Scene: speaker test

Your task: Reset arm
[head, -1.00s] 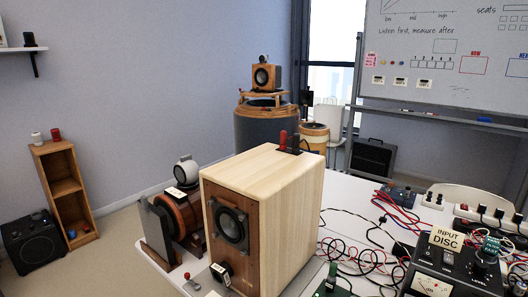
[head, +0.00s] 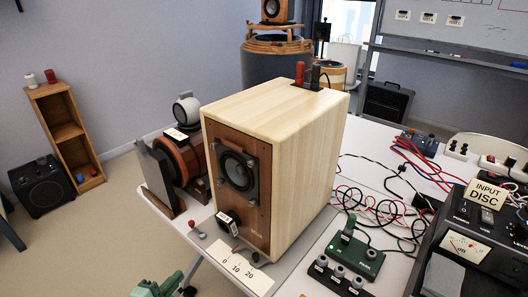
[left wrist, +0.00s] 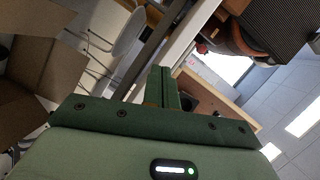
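My left gripper (head: 158,287) shows as green parts at the bottom edge of the head view, left of the table's front corner. Most of it is cut off there. In the left wrist view its two green fingers (left wrist: 163,88) lie side by side with only a thin line between them; they are shut, with nothing seen between them. My right gripper is not in view.
A wooden speaker (head: 283,150) stands on the white table (head: 372,140), with a brown round device (head: 184,160) left of it. Cables, a green box (head: 355,258) and a black meter unit (head: 462,248) fill the right side.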

